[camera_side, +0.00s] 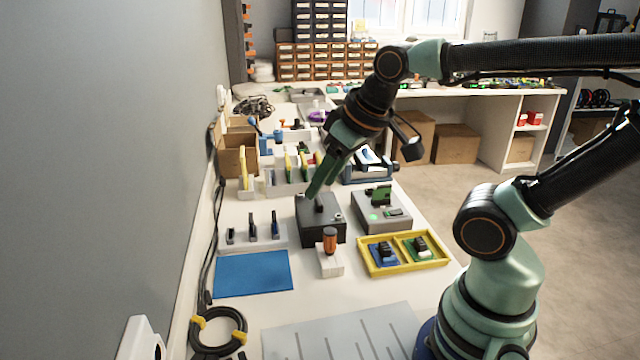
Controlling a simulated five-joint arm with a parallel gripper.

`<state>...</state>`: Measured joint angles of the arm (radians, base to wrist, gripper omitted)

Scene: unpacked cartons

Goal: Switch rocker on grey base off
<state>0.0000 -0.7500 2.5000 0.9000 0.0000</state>
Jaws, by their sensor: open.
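A light grey box (382,223) stands right of centre on the bench. On its top are a lit green spot (374,216), a small dark-and-green piece (394,212) that may be a rocker, and an upright green part (381,194) at the back. To its left is a dark grey box (321,233) with a small black upright piece (319,203) on top. My gripper (316,196) is open, its green fingers pointing down at the dark box's top, close to the black piece. I cannot tell whether they touch it.
A yellow tray (403,268) in front holds a blue-based and a green-based piece with dark tops. An orange-handled tool (330,240) stands in a white block just before the dark box. A blue mat (252,273) lies left. Racks and a cardboard box (238,158) stand behind.

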